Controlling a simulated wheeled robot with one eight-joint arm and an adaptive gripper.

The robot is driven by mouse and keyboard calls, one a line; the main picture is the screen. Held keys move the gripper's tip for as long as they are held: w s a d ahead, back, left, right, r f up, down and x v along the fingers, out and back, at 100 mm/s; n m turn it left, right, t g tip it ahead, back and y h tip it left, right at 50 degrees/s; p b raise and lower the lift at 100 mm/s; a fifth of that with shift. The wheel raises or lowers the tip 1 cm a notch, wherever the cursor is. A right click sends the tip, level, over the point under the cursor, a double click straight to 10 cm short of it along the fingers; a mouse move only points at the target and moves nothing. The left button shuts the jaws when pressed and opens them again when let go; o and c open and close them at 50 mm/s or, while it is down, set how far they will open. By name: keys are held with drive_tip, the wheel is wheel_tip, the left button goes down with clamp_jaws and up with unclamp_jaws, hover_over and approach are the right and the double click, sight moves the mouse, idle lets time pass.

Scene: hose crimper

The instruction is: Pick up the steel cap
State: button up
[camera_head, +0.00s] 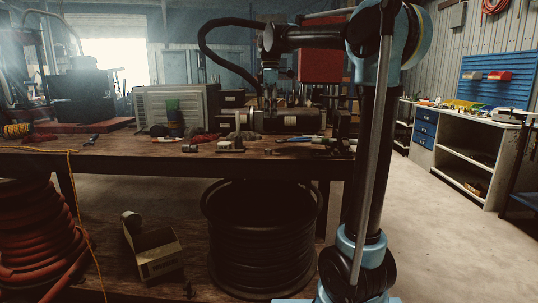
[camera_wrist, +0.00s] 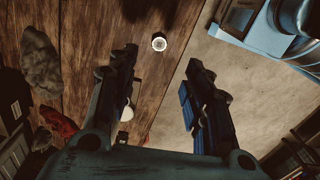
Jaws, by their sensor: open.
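A small round metal piece with a bright top, which looks like the steel cap (camera_wrist: 159,43), stands on the wooden table in the wrist view, near the table's edge. In the head view, a small grey piece that may be the same cap (camera_head: 268,151) sits near the front edge. My gripper (camera_wrist: 162,58) is open, its two fingers apart with nothing held between them. The cap shows just beyond the gap between the fingertips. In the head view my gripper (camera_head: 270,88) hangs above the table, over the dark machinery.
The wooden table (camera_head: 110,157) holds a dark motor-like cylinder (camera_head: 290,122), a grey finned box (camera_head: 178,106) and small parts. A pale round piece (camera_wrist: 127,113) is partly hidden by my left finger. A grey cloth-like lump (camera_wrist: 40,62) lies left. Open floor lies right.

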hover_over(268, 152)
drive_tip(key=w, duration=0.2)
drive_tip(key=f, duration=0.6)
drive_tip(key=d+f, duration=0.1)
drive_tip(key=f, duration=0.2)
drive_tip(key=shift+s+f, duration=0.25)
drive_tip(key=shift+f, duration=0.1)
drive_tip(key=shift+a+f, duration=0.15)
drive_tip(key=shift+f, duration=1.2)
drive_tip(key=shift+a+f, duration=0.1)
drive_tip(key=shift+f, duration=1.2)
clamp_jaws()
